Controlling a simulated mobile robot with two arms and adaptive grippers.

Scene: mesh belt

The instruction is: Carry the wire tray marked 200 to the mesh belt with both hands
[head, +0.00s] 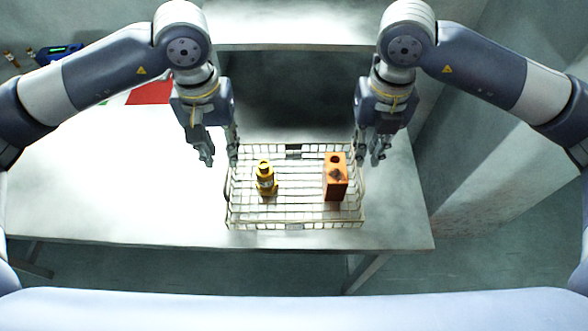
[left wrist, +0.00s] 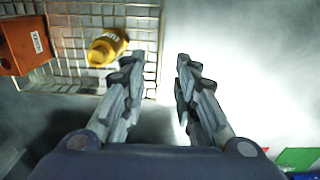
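My left gripper (head: 220,160) is open, fingers pointing down, at the tray's far left corner. In the left wrist view my left gripper (left wrist: 158,62) has its fingers apart, with the tray's wire side (left wrist: 153,30) showing between them; contact cannot be told. My right gripper (head: 370,158) is open at the tray's far right corner. A dark surface (head: 290,95) behind the tray may be the mesh belt.
A red patch (head: 150,93) and a blue device (head: 58,53) with a lit display are at the back left. A pale ledge (head: 290,30) spans the back.

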